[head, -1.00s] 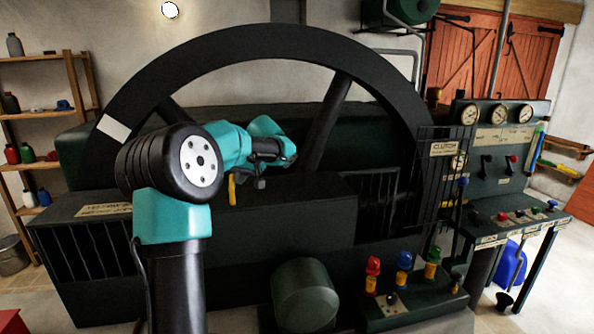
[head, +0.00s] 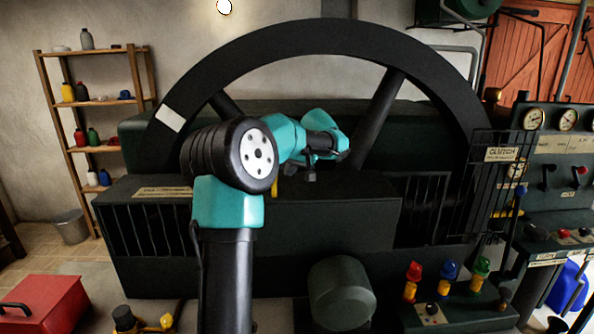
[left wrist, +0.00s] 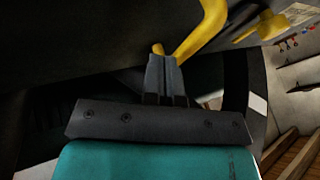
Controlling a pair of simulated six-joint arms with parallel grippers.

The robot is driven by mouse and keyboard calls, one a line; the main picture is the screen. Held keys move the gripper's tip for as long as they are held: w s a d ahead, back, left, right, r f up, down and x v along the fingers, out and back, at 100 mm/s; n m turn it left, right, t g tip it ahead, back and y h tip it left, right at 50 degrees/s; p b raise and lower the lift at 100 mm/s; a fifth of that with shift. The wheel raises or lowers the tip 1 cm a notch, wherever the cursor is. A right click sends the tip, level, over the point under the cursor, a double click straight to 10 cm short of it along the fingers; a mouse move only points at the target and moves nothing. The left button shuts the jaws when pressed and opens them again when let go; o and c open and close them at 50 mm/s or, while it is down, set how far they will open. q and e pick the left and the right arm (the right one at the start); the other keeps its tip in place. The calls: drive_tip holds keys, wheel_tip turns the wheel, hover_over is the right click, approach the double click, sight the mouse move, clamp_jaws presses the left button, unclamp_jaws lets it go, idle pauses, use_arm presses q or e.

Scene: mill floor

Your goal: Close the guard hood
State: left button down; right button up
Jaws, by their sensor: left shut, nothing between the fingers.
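A long dark box with a label and side slats (head: 335,220) runs in front of the big flywheel (head: 300,38); it seems to be the guard hood, but whether it stands open or shut is unclear. A yellow handle (head: 275,186) shows beside my left gripper (head: 311,174), partly hidden by my arm. In the left wrist view a yellow bar (left wrist: 203,32) crosses the dark panel (left wrist: 90,45). My left gripper's fingers (left wrist: 163,62) are shut and empty, close to the bar's end; whether they touch it is unclear. My right gripper is out of view.
A control panel with gauges (head: 567,119) stands at the right. Red, blue and yellow-green knobs (head: 448,270) stand low in front. A red toolbox (head: 45,303) is at lower left, with a shelf (head: 98,150) behind.

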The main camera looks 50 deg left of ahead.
use_arm(q)
drive_tip(key=w+v, duration=0.1)
drive_tip(key=v, duration=1)
drive_tip(key=shift+d+f, duration=0.15)
drive_tip(key=shift+f, duration=0.1)
